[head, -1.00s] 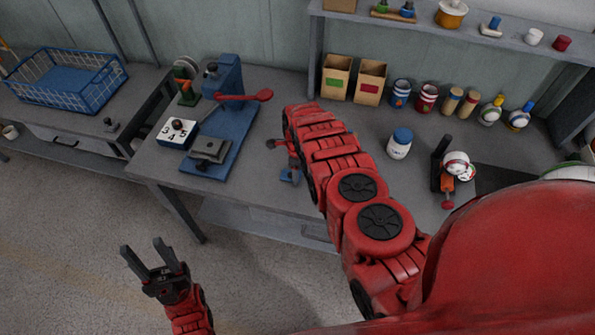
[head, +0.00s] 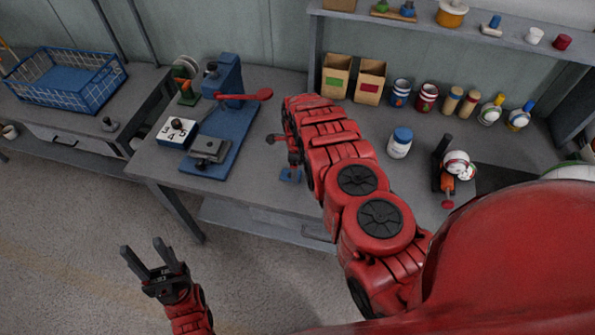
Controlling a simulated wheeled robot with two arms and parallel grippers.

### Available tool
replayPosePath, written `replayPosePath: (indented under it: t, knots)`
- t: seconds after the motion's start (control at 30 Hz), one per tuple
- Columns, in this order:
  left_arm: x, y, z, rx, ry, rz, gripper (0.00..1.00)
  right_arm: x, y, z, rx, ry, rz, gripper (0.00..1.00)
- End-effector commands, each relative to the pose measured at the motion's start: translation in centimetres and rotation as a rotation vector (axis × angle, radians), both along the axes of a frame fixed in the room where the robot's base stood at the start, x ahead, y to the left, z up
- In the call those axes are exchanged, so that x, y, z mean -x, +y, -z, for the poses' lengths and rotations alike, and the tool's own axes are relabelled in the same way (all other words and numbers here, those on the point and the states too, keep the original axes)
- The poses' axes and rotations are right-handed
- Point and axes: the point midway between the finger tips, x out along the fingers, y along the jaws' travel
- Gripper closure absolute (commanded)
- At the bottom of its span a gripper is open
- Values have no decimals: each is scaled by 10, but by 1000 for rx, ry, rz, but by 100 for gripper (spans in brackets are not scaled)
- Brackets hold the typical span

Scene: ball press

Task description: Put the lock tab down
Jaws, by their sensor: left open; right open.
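A small blue piece (head: 290,175) lies on the workbench just below my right gripper; it is partly covered by my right arm, and I cannot tell for sure that it is the lock tab. My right gripper (head: 277,139) is open and mostly hidden behind its own arm. It appears apart from the blue piece. The blue press (head: 228,127) with its red lever (head: 245,96) stands to the left of it, with a grey metal block on its base. My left gripper (head: 142,247) is open and empty, over the floor in front of the bench.
A white number block (head: 177,133) sits left of the press. A white jar with a blue lid (head: 399,143) stands right of my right arm. A blue wire basket (head: 68,79) is on the left table.

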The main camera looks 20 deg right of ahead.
Motion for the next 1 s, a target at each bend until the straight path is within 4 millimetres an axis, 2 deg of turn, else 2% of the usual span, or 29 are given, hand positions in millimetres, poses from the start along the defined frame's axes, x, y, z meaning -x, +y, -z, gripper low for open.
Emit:
replayPosePath:
  t: [0.6,0.8,1.0]
  knots:
    - [0,0,23,0,0,0,50,0,2,-88,-6,-3,-2,15]
    - [0,0,24,0,0,0,50,0,1,-101,-3,-2,-1,15]
    - [0,0,23,0,0,0,50,0,1,-103,-4,-1,0,15]
